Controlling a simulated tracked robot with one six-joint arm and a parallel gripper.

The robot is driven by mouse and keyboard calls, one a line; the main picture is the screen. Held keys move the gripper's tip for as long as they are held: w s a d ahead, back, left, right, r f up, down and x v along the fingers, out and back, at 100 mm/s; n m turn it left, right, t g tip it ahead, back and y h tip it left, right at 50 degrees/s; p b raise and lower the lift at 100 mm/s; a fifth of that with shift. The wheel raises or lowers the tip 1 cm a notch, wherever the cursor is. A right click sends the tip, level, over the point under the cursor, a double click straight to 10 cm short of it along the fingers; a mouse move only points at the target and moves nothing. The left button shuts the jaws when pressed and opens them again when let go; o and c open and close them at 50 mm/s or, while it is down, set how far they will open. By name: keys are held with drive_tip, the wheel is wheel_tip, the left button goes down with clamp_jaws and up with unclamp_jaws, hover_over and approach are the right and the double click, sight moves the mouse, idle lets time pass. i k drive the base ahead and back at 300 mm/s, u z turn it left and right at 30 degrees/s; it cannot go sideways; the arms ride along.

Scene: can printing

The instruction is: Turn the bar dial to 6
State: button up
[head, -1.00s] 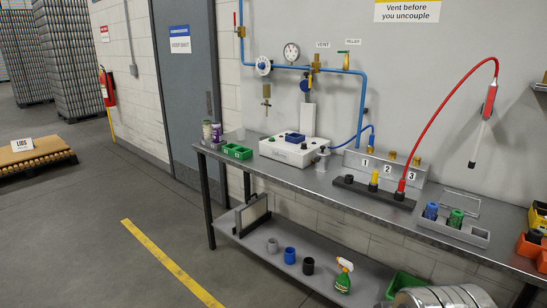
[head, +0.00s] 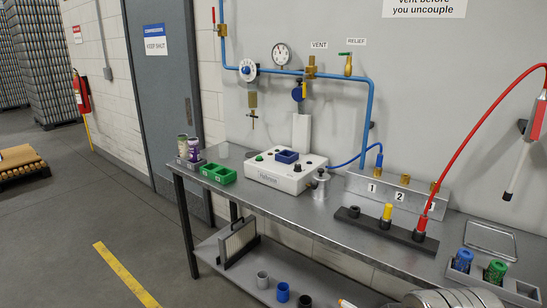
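A round white dial with a dark blue centre (head: 248,70) is on the blue pipe on the wall, upper middle of the head view. It is the likely bar dial; its marks are too small to read. A round white pressure gauge (head: 281,54) is to its right, above the pipe; its reading is not clear. My gripper is not in view.
A grey metal bench (head: 330,217) runs below the dial. A red hose (head: 465,125) hangs at right. The floor at left is open.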

sight(246, 70)
drive_tip(key=u, duration=0.15)
drive_tip(key=i, duration=1.85)
drive_tip(key=u, duration=0.9)
drive_tip(key=i, duration=0.6)
drive_tip(key=u, duration=1.05)
drive_tip(key=i, duration=0.85)
drive_tip(key=u, duration=0.5)
